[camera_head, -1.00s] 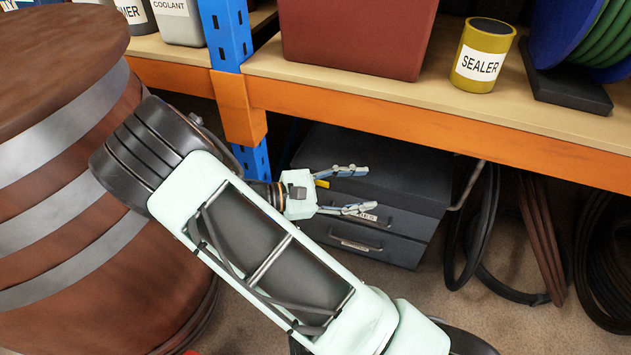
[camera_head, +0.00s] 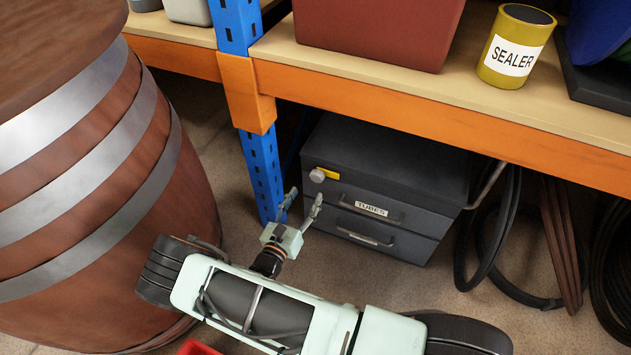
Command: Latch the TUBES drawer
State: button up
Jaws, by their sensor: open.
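The dark grey drawer cabinet (camera_head: 400,155) stands on the floor under the shelf. Its upper drawer carries the TUBES label (camera_head: 371,208) above a bar handle (camera_head: 392,219). The drawer looks flush or nearly so; a small gap cannot be ruled out. A yellow latch piece (camera_head: 329,173) with a round grey knob (camera_head: 317,175) sits at the front's upper left, above the label. My gripper (camera_head: 304,196) is open and empty, in front of the cabinet's left side, below and left of the knob. Its fingers point up toward the cabinet, and I see no contact.
A blue rack post (camera_head: 262,165) stands close left of the cabinet. The orange shelf beam (camera_head: 420,112) runs above it. A large barrel (camera_head: 185,210) fills the left. Hoses (camera_head: 487,235) hang right of the cabinet. Bare floor (camera_head: 400,285) lies in front.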

aim_at(316, 179)
jog(key=b+x, duration=0.1)
jog(key=x, duration=0.6)
jog(key=shift+w+b, duration=0.2)
jog(key=shift+b, duration=0.15)
jog(key=shift+c, duration=0.6)
jog(key=c, duration=1)
